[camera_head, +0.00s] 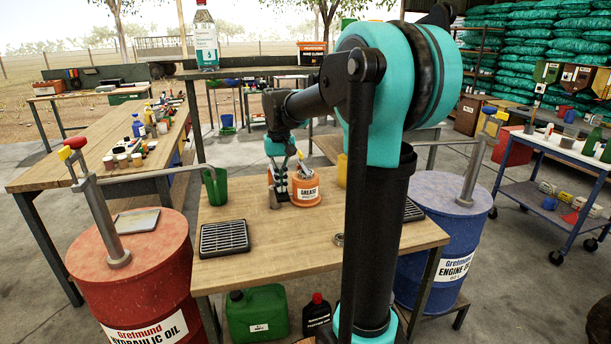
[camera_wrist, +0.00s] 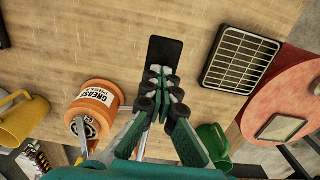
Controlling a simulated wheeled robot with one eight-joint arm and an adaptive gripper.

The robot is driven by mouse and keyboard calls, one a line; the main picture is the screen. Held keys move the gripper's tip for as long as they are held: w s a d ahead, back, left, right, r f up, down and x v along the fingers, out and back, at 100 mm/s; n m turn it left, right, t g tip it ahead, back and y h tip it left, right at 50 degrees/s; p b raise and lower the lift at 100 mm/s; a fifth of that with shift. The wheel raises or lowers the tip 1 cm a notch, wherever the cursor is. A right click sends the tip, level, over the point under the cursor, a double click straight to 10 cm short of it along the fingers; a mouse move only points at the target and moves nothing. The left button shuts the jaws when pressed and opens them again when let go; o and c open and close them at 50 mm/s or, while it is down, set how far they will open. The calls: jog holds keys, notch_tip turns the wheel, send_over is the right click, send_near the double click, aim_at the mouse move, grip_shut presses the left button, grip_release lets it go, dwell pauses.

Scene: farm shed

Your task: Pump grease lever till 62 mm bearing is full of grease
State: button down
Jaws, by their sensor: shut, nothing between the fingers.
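The orange grease press (camera_head: 305,190) stands on the wooden table, with a grey metal part (camera_head: 301,168) on top. In the wrist view the press (camera_wrist: 98,97) is left of my gripper (camera_wrist: 163,78), its label readable and a round metal piece (camera_wrist: 88,127) at its end. My gripper (camera_head: 279,197) points down just left of the press in the head view, shut and empty. A flat black rectangular piece (camera_wrist: 164,50) shows past my fingertips; I cannot tell whether it is the lever. A small ring (camera_head: 339,239), perhaps a bearing, lies nearer on the table, partly behind my arm.
A black grate (camera_head: 223,238) and a green mug (camera_head: 215,186) are on the table's left. A yellow mug (camera_wrist: 22,119) stands beyond the press. A red drum (camera_head: 135,270) and a blue drum (camera_head: 440,250) flank the table. The table's front middle is mostly clear.

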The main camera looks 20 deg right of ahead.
notch_tip(320, 180, up, 8)
dwell(0.7)
dwell(0.6)
jog(key=shift+r, duration=2.35)
jog(key=shift+w+f, duration=0.1)
jog(key=shift+f, duration=6.7)
jog(key=shift+s+f, duration=0.15)
jog(key=shift+s, duration=0.05)
notch_tip(320, 180, up, 9)
jog(key=shift+w, duration=0.15)
